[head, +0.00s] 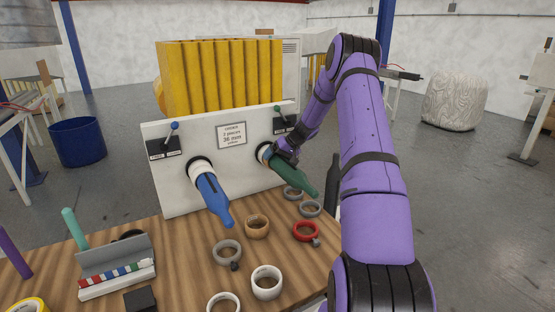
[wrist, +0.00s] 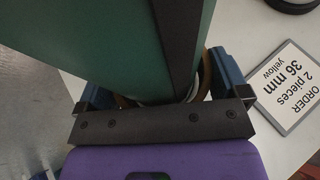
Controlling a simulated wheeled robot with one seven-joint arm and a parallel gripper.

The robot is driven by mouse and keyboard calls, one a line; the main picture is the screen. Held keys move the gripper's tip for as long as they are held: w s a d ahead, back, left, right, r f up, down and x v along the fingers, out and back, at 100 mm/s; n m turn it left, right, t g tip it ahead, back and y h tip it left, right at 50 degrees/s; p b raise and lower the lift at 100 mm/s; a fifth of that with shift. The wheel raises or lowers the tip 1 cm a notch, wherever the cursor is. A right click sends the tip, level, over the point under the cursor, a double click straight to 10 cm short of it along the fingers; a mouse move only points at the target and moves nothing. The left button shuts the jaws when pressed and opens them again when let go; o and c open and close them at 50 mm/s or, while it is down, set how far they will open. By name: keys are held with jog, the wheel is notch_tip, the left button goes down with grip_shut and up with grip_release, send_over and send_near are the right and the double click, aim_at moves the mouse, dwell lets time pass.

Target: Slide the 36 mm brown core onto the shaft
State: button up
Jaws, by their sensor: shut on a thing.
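A brown core (wrist: 207,88) sits around the base of the green shaft (head: 296,174), close to the white panel. In the wrist view only slivers of it show behind the green shaft (wrist: 110,45). My gripper (head: 283,154) is at the panel end of that shaft. In the wrist view its blue fingers (wrist: 162,92) lie on either side of the core, shut on it. The head view mostly hides the core behind my gripper. The blue shaft (head: 212,196) to the left is bare.
The panel (head: 175,190) carries an order card (head: 231,135) reading 2 pieces, 36 mm, yellow. On the wooden table lie a tan core (head: 257,226), a red ring (head: 306,231), a white core (head: 267,282) and several grey rings. A tape rack (head: 117,268) stands at the left.

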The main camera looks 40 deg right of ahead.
jog(key=shift+w+a+f, duration=0.25)
jog(key=shift+a+f, duration=0.2)
jog(key=o, duration=0.6)
jog(key=shift+o, duration=0.2)
jog(key=shift+s+d+r, duration=0.15)
jog(key=shift+d+r, duration=0.2)
jog(key=v, duration=1.1)
jog(key=shift+d, duration=0.15)
